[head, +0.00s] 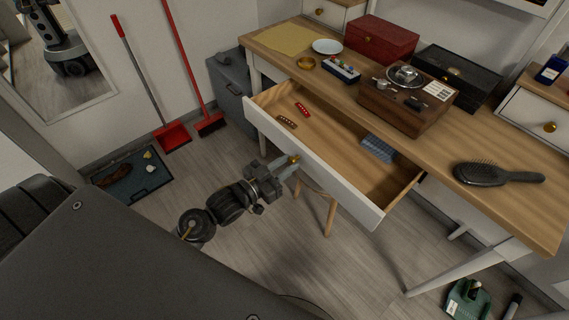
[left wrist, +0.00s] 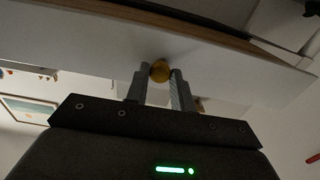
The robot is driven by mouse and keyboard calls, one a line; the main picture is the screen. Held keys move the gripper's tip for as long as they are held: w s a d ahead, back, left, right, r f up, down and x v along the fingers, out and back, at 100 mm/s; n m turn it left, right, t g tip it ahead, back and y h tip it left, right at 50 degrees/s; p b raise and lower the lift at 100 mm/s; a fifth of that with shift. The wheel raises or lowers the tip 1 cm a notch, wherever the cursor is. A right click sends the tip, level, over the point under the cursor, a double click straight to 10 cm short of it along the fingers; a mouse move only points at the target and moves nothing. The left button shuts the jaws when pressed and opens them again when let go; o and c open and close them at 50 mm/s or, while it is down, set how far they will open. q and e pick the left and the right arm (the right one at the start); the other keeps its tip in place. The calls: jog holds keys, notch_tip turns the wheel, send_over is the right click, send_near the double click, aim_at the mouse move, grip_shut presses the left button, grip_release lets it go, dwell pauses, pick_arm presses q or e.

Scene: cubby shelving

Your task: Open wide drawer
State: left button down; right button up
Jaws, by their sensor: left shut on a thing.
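The wide drawer (head: 318,166) of the wooden desk is pulled out, with its white front facing me and its wooden inside showing. It holds a red item, a brown item and a blue item. My left gripper (head: 287,168) is at the drawer front, shut on the round brass knob (head: 294,159). In the left wrist view, the knob (left wrist: 159,71) sits between the two grey fingertips (left wrist: 159,75), against the white drawer front (left wrist: 110,60). My right gripper is not in view.
The desk top (head: 340,92) carries a red box (head: 381,40), a wooden box (head: 405,105), a black box and a hairbrush (head: 490,174). A dustpan and broom lean at the left wall, near a dark tray (head: 130,178). Floor beside the arm is clear.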

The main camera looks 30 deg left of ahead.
pick_arm(q)
jog(key=c, duration=1.2)
grip_release()
jog(key=v, duration=1)
jog(key=shift+s+a, duration=0.15)
jog(key=shift+s, duration=0.2)
